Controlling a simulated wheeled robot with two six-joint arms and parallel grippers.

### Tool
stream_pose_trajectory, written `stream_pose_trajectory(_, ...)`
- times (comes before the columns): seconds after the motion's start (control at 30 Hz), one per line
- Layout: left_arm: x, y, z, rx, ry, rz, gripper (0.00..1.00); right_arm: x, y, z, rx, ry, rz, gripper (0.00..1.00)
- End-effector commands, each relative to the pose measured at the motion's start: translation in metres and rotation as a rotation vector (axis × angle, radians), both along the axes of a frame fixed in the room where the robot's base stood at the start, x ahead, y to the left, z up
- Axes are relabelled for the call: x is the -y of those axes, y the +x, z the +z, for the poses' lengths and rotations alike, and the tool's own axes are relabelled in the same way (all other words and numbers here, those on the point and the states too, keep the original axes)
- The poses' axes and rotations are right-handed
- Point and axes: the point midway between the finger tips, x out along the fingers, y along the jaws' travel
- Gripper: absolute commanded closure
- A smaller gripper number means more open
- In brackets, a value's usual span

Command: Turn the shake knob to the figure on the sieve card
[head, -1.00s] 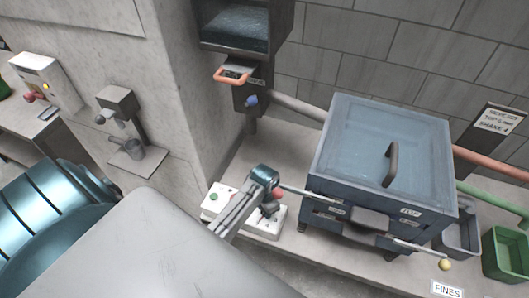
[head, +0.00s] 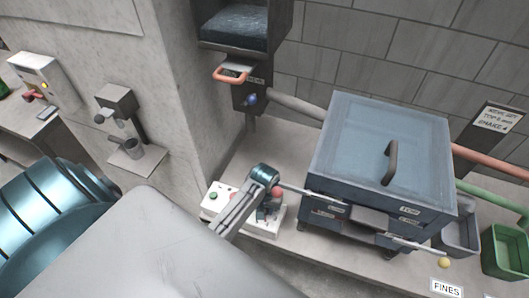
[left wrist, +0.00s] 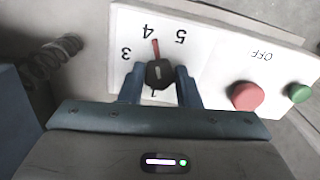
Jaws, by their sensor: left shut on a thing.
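The shake knob (left wrist: 160,75) is black with a red pointer, on a white panel (left wrist: 215,50) marked with figures. The panel shows upside down in the left wrist view. The pointer's tip lies close to the 4, on the side toward the 5. My left gripper (left wrist: 160,88) has its two fingers around the knob, one on each side, shut on it. In the head view my left gripper (head: 268,212) is over the panel (head: 217,196) and hides the knob. The sieve card (head: 496,117) on the back wall appears to read "SHAKE 4". My right gripper is not in view.
A red button (left wrist: 248,96) and a green button (left wrist: 299,92) sit beside the knob on the panel. The blue sieve box (head: 375,150) with rods stands right of my gripper. A green bin (head: 505,250) is at the far right.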

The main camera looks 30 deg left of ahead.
Motion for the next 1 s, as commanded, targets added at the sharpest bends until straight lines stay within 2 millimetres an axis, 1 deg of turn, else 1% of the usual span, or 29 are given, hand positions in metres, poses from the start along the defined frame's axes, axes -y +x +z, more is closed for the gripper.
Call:
stream_pose_trajectory(0.3, 0.0002, 0.0005, 0.0004, 0.001, 0.000, 0.116, 0.93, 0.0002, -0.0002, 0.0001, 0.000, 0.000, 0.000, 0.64)
stream_pose_trajectory(0.83, 0.0003, 0.0008, 0.0006, 0.001, 0.000, 0.137, 0.93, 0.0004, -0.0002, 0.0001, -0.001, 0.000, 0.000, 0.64)
stream_pose_trajectory(0.87, 0.0003, 0.0008, 0.0006, 0.001, 0.000, 0.136, 0.64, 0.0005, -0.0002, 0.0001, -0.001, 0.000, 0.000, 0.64)
stream_pose_trajectory(0.93, 0.0003, 0.0008, 0.0005, 0.001, 0.000, 0.136, 0.51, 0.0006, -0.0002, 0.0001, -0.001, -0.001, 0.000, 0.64)
stream_pose_trajectory(0.97, 0.0004, 0.0007, 0.0005, 0.001, 0.000, 0.136, 0.48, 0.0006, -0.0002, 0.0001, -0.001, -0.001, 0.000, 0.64)
stream_pose_trajectory(1.0, 0.0004, 0.0007, 0.0004, 0.001, 0.000, 0.136, 0.48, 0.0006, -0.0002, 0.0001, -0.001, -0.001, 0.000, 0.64)
